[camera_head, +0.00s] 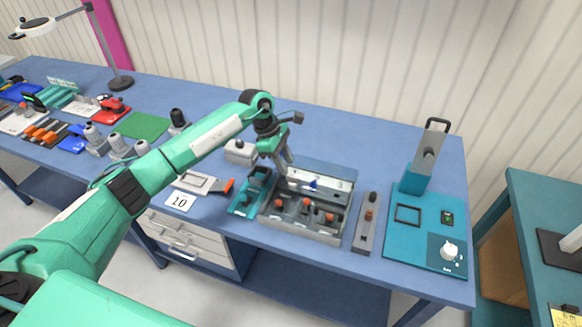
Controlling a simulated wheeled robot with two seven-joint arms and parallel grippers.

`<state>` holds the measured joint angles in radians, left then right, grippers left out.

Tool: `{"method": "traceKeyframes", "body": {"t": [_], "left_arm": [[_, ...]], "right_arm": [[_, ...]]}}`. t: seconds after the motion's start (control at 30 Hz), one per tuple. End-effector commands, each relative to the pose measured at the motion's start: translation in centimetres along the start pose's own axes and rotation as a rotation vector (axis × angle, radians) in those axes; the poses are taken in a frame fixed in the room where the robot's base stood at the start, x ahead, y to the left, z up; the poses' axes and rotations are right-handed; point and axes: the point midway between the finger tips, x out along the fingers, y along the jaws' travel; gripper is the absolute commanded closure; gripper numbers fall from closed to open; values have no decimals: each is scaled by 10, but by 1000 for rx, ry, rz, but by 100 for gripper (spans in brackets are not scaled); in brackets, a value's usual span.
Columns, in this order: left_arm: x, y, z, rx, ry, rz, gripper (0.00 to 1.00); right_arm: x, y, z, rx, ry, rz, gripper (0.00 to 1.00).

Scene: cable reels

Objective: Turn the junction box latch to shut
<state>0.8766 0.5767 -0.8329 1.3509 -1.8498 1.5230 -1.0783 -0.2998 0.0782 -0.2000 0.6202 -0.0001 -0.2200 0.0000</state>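My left arm reaches in from the left, and its gripper (288,171) hangs at the back left of a grey box. This grey box (300,229) has compartments holding red-tipped pieces, and a pale panel numbered up to 3 with a small blue pointer (312,184) along its back. I cannot tell for sure whether this box is the junction box, or which part is its latch. The gripper's fingers are small and partly overlapped by its body, so their opening and any contact are unclear. My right gripper is not in view.
A lamp (121,83) and several tools fill the left.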

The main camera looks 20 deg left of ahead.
Motion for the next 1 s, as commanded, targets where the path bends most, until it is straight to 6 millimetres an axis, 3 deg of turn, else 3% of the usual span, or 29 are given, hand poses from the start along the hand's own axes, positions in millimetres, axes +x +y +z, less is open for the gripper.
{"method": "traceKeyframes", "body": {"t": [0.03, 0.3, 0.67, 0.83, 1.0], "left_arm": [[7, -1, 2, -3, -2, -4, 67], [44, 0, 1, -2, -2, -1, 67], [51, 0, 0, 0, -1, 1, 67], [51, 0, 0, -1, -1, 1, 97], [51, 0, 0, -1, -1, 1, 100]], "right_arm": [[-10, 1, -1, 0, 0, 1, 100], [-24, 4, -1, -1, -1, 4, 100], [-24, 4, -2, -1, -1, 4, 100], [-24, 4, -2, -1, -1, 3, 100], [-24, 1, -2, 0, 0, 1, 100]]}}
